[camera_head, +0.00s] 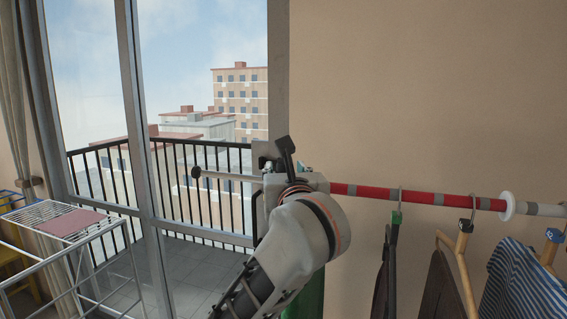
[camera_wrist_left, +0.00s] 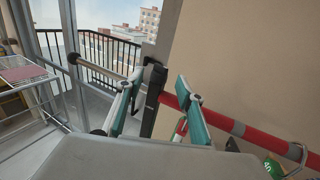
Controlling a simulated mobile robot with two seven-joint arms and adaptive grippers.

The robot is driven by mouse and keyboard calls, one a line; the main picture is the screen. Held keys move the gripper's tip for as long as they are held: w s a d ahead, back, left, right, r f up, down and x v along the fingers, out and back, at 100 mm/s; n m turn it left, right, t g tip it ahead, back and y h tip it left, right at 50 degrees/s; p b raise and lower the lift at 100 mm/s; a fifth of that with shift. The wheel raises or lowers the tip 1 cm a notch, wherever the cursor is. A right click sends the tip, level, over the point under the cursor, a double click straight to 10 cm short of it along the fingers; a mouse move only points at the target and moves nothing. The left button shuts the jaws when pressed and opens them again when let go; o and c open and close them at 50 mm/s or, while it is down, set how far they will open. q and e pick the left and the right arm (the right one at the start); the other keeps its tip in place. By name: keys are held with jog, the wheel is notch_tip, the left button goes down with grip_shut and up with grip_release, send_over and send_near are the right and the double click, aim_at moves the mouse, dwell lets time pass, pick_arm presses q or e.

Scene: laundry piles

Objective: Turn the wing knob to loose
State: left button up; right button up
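A dark upright piece on the rail, which looks like the wing knob (camera_wrist_left: 152,97), stands between my left gripper's teal-padded fingers in the left wrist view. Its top seems to show as a black tilted tab (camera_head: 285,147) in the head view. My left gripper (camera_head: 284,174) is at the rail bracket, its arm hiding most of the fingers. In the left wrist view the gripper (camera_wrist_left: 158,84) is open, with fingers apart on either side of the dark piece. I cannot tell whether either finger touches it. My right gripper is in neither view.
A red and grey rail (camera_head: 430,199) runs right along the wall, with a white disc (camera_head: 507,206) and hangers with clothes, including a striped garment (camera_head: 522,285). A pale rod (camera_head: 228,175) extends left. A drying rack (camera_head: 62,217) stands at left by the balcony window.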

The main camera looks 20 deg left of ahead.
aim_at(284, 165)
pick_arm(q)
jog(key=shift+p+x, duration=0.3)
jog(key=shift+x, duration=2.35)
grip_shut()
